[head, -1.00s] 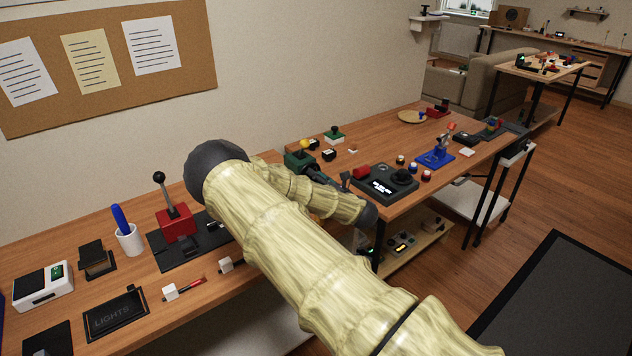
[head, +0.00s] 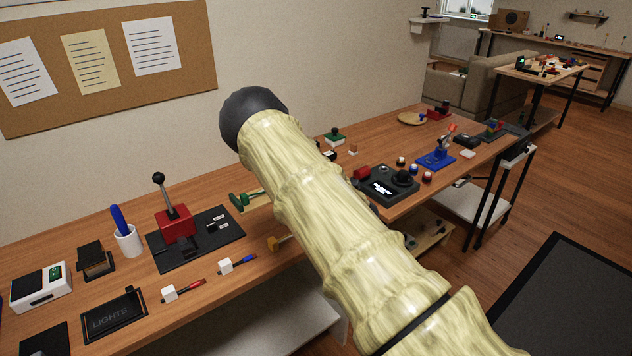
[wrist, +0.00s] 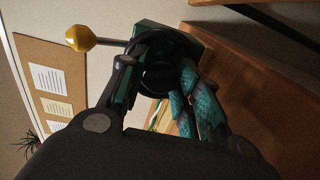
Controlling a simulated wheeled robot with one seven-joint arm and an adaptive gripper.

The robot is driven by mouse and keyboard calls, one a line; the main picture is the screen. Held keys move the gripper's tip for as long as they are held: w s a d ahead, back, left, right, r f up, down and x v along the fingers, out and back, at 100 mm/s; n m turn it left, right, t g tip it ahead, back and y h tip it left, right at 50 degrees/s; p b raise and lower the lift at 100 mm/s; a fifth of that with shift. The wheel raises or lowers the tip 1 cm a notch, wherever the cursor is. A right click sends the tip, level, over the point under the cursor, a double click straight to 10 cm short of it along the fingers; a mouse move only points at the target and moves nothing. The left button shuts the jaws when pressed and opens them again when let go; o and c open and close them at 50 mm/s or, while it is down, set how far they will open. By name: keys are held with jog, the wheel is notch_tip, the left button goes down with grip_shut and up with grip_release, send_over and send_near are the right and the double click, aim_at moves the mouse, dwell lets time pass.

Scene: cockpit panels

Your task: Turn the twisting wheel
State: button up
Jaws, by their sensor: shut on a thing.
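The twisting wheel (wrist: 170,48) is a dark round piece in front of a green housing (wrist: 210,45), at the top middle of the wrist view. A metal rod with a yellow knob (wrist: 80,38) sticks out to its left. My gripper (wrist: 157,80) has its dark and teal fingers on either side of the wheel, shut on it. The exact contact is hard to make out in the dark. In the head view my arm covers my gripper and the wheel.
In the head view a red lever unit (head: 176,224) stands on a dark plate left of my arm. A green piece (head: 246,201) and a yellow piece (head: 279,242) show beside the arm. A dark console (head: 388,185) and a blue device (head: 435,158) stand to the right.

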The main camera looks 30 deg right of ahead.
jog(key=m, duration=0.4)
jog(key=shift+r+m, duration=0.1)
jog(key=shift+m, duration=1.7)
jog(key=o, duration=1)
jog(key=shift+d, duration=0.1)
jog(key=shift+s, duration=0.15)
jog(key=s, duration=0.7)
jog(key=s+d, duration=0.1)
jog(key=s, duration=0.3)
jog(key=shift+s, duration=0.35)
